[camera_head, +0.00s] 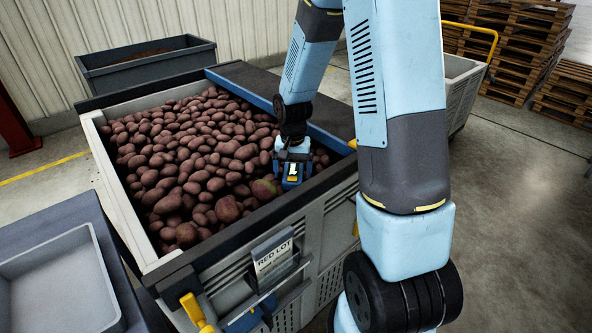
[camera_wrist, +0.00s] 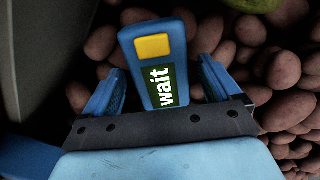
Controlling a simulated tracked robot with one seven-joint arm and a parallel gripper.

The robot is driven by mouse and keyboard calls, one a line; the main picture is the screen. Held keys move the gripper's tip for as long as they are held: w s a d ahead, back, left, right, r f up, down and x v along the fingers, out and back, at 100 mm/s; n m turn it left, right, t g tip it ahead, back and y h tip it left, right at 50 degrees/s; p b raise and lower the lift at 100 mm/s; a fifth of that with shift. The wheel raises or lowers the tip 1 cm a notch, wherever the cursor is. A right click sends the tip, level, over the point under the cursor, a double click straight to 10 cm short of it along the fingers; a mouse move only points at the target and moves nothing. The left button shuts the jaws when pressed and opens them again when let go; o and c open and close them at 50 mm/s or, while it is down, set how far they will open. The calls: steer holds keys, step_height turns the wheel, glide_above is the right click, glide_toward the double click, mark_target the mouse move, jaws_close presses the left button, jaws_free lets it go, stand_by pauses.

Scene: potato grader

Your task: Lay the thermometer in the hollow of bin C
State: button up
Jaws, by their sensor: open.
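The thermometer (camera_wrist: 151,45) is a blue slab with a yellow square and a dark display reading "wait". In the wrist view it lies between the two spread fingers of my gripper (camera_wrist: 161,83), with a gap on each side. In the head view my gripper (camera_head: 292,172) is low over the right part of a grey bin (camera_head: 95,135) full of red potatoes (camera_head: 190,155). The bin's card reads "RED LOT"; I see no letter C. No hollow can be made out.
Larger potatoes (camera_head: 228,208) lie near the bin's front edge. A greenish potato (camera_wrist: 252,4) is at the top of the wrist view. A grey tray (camera_head: 62,285) stands front left, a dark bin (camera_head: 150,68) behind, and pallets (camera_head: 520,45) at back right.

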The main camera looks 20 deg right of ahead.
mark_target(293, 172)
step_height(293, 172, up, 11)
steer(key=s+r+n+t, duration=0.2)
steer(key=s+r+t, duration=0.1)
steer(key=s+r, duration=0.85)
steer(key=s+r+n+t, duration=0.1)
steer(key=s+r, duration=0.2)
steer(key=s, duration=0.3)
steer(key=s+d+r+n+t, duration=0.1)
steer(key=s+r, duration=0.3)
steer(key=s, duration=0.2)
steer(key=shift+d+r+t, duration=0.15)
steer(key=shift+r+t, duration=0.05)
steer(key=shift+t, duration=0.1)
